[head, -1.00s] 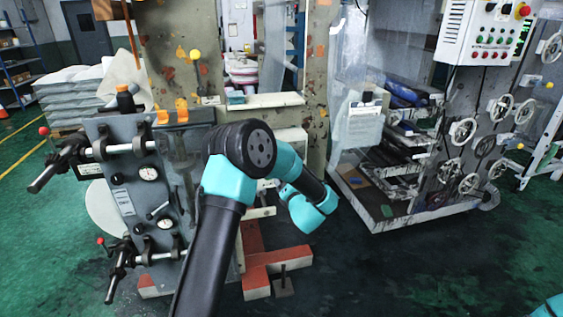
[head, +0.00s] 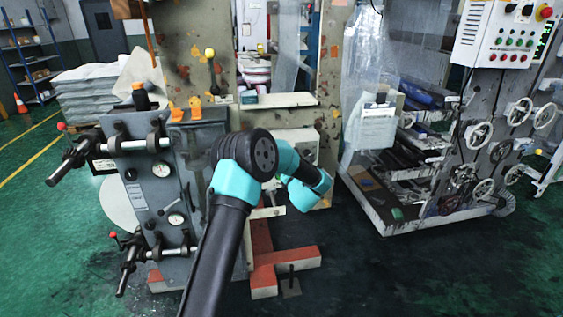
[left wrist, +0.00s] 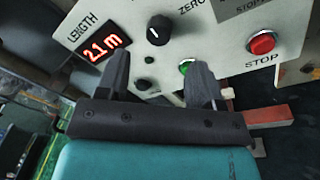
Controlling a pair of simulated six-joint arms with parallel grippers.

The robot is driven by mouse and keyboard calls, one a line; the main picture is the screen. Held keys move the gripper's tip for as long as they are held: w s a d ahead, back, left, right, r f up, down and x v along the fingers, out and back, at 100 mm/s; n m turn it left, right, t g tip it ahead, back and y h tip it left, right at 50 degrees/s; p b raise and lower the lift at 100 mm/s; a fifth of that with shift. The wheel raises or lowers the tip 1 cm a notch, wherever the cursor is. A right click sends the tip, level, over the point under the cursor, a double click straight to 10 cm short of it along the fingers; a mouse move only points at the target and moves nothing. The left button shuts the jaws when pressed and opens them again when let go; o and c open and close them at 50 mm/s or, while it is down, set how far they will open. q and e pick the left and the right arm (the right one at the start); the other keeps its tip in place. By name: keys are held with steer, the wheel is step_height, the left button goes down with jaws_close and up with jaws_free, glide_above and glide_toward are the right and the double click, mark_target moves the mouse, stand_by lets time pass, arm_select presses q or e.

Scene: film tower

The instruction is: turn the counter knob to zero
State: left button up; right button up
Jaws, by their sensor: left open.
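The counter knob (left wrist: 160,30) is black with a short white mark and sits on a pale panel (left wrist: 222,62) in the left wrist view. A ZERO label is at its upper right. The red LENGTH display (left wrist: 103,49) lies to its left and seems to read 2.1 m. My left gripper (left wrist: 159,62) is open and empty, its fingers apart. In the picture the knob lies just above the gap between the fingertips, not between them. In the head view the left gripper is hidden beyond my arm. My right gripper is out of view.
A green button (left wrist: 187,68) is partly behind the right finger, and a small black knob (left wrist: 143,84) is near the left one. A red STOP button (left wrist: 262,43) is at the right. The head view shows a grey gauge stand (head: 150,195) at left.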

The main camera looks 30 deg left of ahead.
arm_select(q)
steer(key=x, duration=0.7)
steer(key=shift+a, duration=0.1)
steer(key=c, duration=0.9)
